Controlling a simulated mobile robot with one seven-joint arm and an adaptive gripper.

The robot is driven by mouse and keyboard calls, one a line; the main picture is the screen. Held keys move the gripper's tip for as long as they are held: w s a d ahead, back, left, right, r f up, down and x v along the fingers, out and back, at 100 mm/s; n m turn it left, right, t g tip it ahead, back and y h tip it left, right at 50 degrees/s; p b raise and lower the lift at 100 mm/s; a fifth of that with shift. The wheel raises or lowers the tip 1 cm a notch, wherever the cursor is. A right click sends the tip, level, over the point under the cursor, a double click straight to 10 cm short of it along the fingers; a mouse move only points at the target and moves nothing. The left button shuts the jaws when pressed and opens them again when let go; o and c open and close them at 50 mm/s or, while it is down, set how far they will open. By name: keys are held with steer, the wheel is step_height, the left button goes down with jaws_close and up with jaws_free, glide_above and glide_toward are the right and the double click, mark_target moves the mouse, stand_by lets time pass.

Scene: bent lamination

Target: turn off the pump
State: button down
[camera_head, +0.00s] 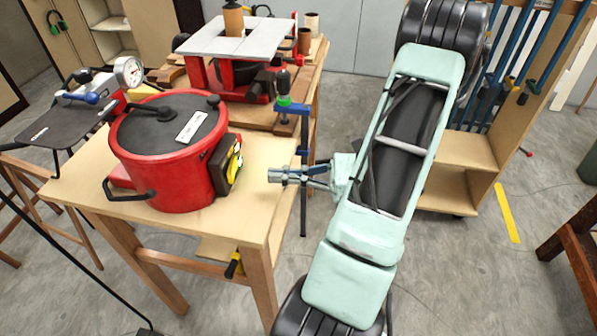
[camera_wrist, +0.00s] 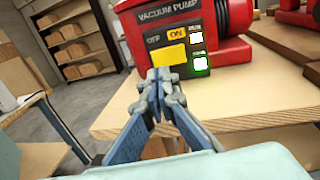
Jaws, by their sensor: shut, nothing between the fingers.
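The vacuum pump's dark control panel (camera_wrist: 188,75) shows in the wrist view, with OFF and ON labels; ON is lit yellow. A yellow switch (camera_wrist: 170,55) sits below the labels. Two white squares are at its right, the lower one with a green glow. In the head view the panel (camera_head: 218,165) is seen from the side, at the right of a red pot (camera_head: 165,165) with a dark lid. My gripper (camera_head: 272,175) is shut and empty, to the right of the panel and apart from it. In the wrist view its fingertips (camera_wrist: 163,76) overlap the panel's lower left edge.
The pot stands on a wooden table (camera_head: 215,220). A blue clamp (camera_head: 292,108) stands near the table's back right edge. A red press with grey boards (camera_head: 232,40) is behind. A wooden tool rack (camera_head: 470,150) is at the right.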

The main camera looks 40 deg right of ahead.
mark_target(233, 175)
steer(key=p+x, duration=0.1)
steer(key=x, duration=0.6)
steer(key=shift+w+a, duration=0.1)
steer(key=shift+a, duration=0.4)
steer(key=shift+d, duration=0.1)
